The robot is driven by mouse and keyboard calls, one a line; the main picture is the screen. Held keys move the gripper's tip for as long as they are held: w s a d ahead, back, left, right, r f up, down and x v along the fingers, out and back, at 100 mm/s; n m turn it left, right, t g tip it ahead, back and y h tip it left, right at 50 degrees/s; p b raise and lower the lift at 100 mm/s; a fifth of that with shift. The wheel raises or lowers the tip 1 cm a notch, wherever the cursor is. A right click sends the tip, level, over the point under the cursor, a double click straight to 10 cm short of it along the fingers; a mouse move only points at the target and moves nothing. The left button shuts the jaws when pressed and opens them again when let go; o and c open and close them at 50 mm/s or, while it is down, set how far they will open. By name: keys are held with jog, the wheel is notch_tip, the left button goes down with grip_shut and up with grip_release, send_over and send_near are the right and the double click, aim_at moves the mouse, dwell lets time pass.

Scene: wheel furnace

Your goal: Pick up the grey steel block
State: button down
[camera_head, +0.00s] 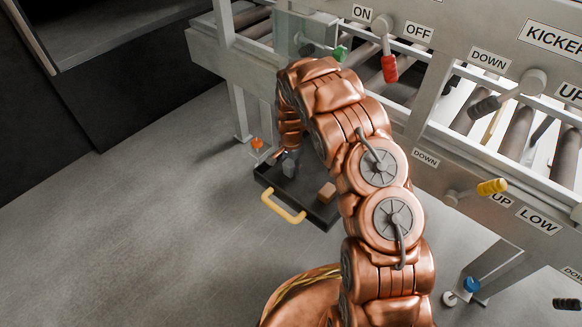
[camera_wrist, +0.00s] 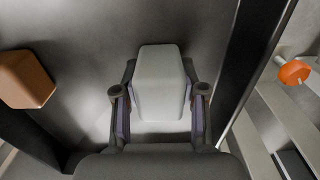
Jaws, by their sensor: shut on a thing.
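The grey steel block (camera_wrist: 160,80) sits between the two fingers of my gripper (camera_wrist: 160,93) in the wrist view. The fingers are shut on its left and right sides. In the head view my gripper (camera_head: 290,158) points down over the left part of a dark drawer-like tray (camera_head: 322,217), with the block partly hidden by the fingers. I cannot tell whether the block touches the tray floor or hangs just above it.
A copper-brown block (camera_head: 327,192) lies in the tray right of my gripper; it also shows in the wrist view (camera_wrist: 25,80). The tray has a yellow handle (camera_head: 283,207). An orange knob (camera_head: 257,143) is close behind. A roller conveyor frame with levers (camera_head: 389,68) stands behind.

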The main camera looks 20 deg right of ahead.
notch_tip(320, 180, up, 10)
jog(key=p, duration=0.3)
jog(key=shift+p, duration=0.3)
dwell(1.8)
